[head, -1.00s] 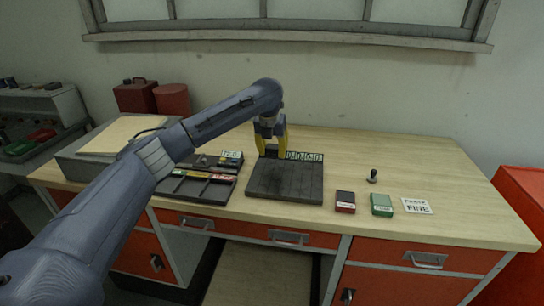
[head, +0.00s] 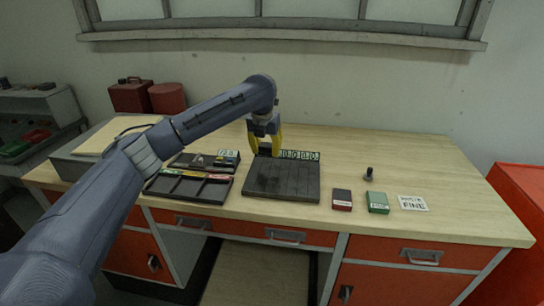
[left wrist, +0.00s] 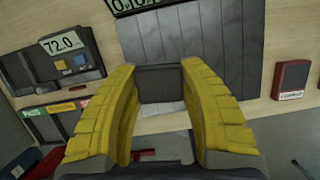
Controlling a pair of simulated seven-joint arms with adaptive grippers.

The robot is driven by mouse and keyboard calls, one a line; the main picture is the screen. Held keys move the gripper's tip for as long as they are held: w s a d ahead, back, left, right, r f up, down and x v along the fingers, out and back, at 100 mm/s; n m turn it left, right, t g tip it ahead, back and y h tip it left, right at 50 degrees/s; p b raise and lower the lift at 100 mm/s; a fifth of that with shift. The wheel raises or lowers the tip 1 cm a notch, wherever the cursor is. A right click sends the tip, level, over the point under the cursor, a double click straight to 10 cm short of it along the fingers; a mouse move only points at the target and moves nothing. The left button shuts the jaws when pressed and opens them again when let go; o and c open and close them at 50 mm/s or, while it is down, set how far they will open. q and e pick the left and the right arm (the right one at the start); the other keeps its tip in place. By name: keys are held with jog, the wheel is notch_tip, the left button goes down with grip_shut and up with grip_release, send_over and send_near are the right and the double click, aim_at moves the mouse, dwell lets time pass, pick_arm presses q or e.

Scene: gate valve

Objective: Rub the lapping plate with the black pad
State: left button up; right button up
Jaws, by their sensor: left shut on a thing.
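The lapping plate (head: 284,181) is a dark grey, grooved slab lying on the wooden bench. It also fills the upper middle of the left wrist view (left wrist: 219,30). My left gripper (head: 265,151) has yellow fingers and is at the plate's back left corner. In the left wrist view, my left gripper (left wrist: 161,85) is shut on the black pad (left wrist: 160,83), a small dark block between the fingertips. The pad is over the plate; I cannot tell whether it touches it. My right gripper is not in view.
A number display (head: 299,155) stands at the plate's back edge. A divided tray (head: 189,186) and a small device with a display (head: 228,158) lie to the left. Red (head: 342,199) and green (head: 378,202) blocks, a dark knob (head: 368,173) and a FINE card (head: 412,203) lie to the right.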

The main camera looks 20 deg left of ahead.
aim_at(267, 178)
pick_arm(q)
jog(key=shift+s+d+f, duration=0.2)
jog(key=shift+s+f, duration=0.45)
jog(key=shift+f, duration=0.5)
jog(key=shift+s+d+f, duration=0.15)
jog(key=shift+s+f, duration=0.45)
jog(key=shift+f, duration=0.6)
jog(key=shift+s+d+f, duration=0.2)
jog(key=shift+s+f, duration=0.45)
jog(key=shift+f, duration=0.5)
jog(key=shift+w+d+f, duration=0.15)
jog(key=shift+d+f, duration=0.45)
jog(key=shift+d, duration=0.3)
jog(key=shift+c, duration=0.5)
jog(key=shift+w+d, duration=0.1)
jog(key=shift+d, duration=1.05)
jog(key=shift+a, duration=0.2)
jog(key=shift+s+a, duration=0.2)
jog(key=shift+a, duration=1.5)
jog(key=shift+a+r, duration=0.15)
jog(key=shift+a, duration=0.05)
notch_tip(267, 178, up, 8)
